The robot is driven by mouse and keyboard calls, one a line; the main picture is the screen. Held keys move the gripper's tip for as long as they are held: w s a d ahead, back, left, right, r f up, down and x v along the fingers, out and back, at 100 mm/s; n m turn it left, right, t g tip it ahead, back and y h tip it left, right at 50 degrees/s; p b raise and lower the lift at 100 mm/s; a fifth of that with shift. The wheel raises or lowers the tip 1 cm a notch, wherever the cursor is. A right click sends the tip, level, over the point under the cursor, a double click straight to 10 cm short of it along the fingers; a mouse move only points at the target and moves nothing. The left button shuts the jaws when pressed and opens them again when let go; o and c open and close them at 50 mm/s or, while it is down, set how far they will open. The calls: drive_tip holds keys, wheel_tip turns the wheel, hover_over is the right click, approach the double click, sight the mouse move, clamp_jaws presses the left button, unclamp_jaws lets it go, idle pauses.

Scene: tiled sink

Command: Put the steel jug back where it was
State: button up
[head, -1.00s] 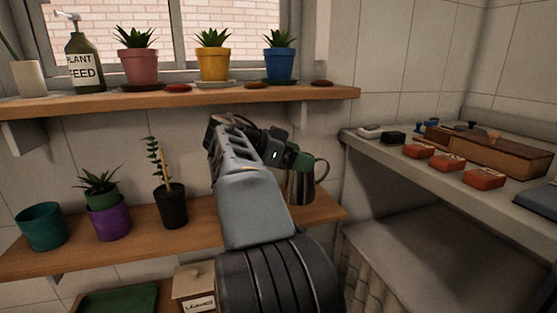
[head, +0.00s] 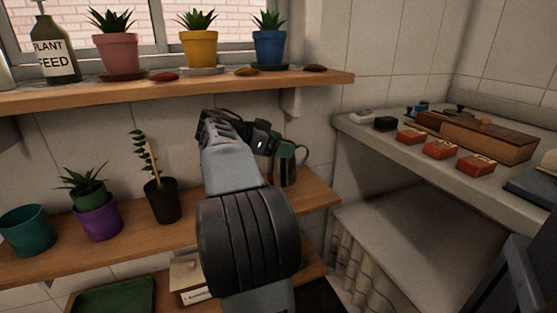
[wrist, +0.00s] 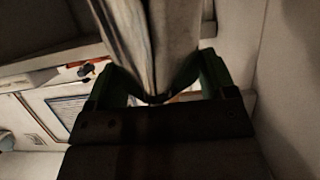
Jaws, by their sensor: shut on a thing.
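The steel jug (head: 286,167) is at the right end of the lower wooden shelf (head: 315,190), behind my arm. It looks upright, with its handle to the right. My gripper (head: 268,140) is at the jug's upper part, and its fingertips are partly hidden by my own wrist. In the wrist view the gripper (wrist: 155,98) has its two green fingers on either side of the jug's metal body (wrist: 155,45) and is shut on it. I cannot tell whether the jug's base touches the shelf.
A black pot with a tall plant (head: 162,200), a purple pot (head: 98,222) and a teal pot (head: 27,230) stand left on the lower shelf. The upper shelf (head: 180,88) overhangs with potted plants. A counter (head: 390,140) with red boxes lies right.

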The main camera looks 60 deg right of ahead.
sight(279, 159)
wheel_tip(279, 159, down, 4)
drive_tip(key=shift+b, duration=1)
drive_tip(key=shift+w+d+f+p, duration=0.1)
drive_tip(key=shift+w+d+p, duration=0.1)
drive_tip(key=shift+p, duration=0.1)
drive_tip(key=shift+a, duration=0.1)
drive_tip(key=shift+f, duration=0.2)
drive_tip(key=o, duration=1.7)
drive_tip(key=shift+c, duration=0.2)
drive_tip(key=shift+r, duration=0.1)
